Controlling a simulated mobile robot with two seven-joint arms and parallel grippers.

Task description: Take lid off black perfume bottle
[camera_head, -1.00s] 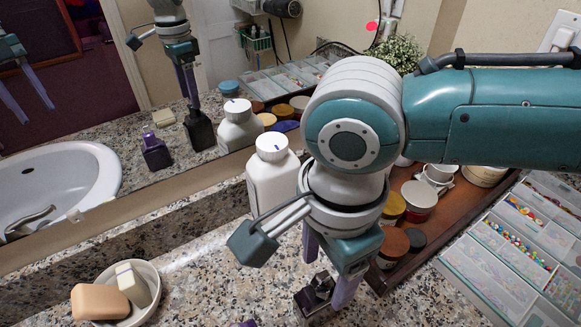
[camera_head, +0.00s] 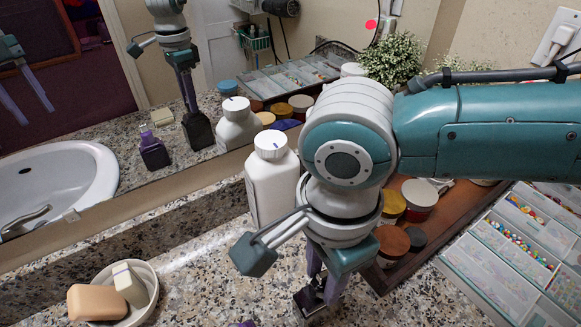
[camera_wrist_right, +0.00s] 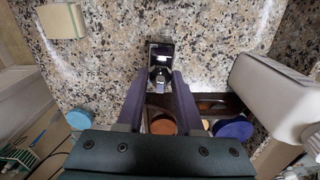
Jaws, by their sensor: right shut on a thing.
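The black perfume bottle (camera_head: 308,301) stands on the granite counter at the bottom of the head view. In the right wrist view it is a dark square bottle (camera_wrist_right: 160,51) with a shiny grey lid (camera_wrist_right: 160,76). My right gripper (camera_wrist_right: 160,80) points down at it and is shut on the lid. In the head view my right gripper (camera_head: 322,290) hides part of the bottle and the lid. I cannot tell whether the lid is still seated. My left gripper (camera_head: 26,92) shows only as a mirror reflection, empty with its fingers apart.
A white bottle (camera_head: 271,185) stands close to the left of my right arm. A wooden tray (camera_head: 383,282) with jars and a bead organizer (camera_head: 478,277) are on the right. A soap dish (camera_head: 151,300) is at lower left. Counter between dish and gripper is mostly clear.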

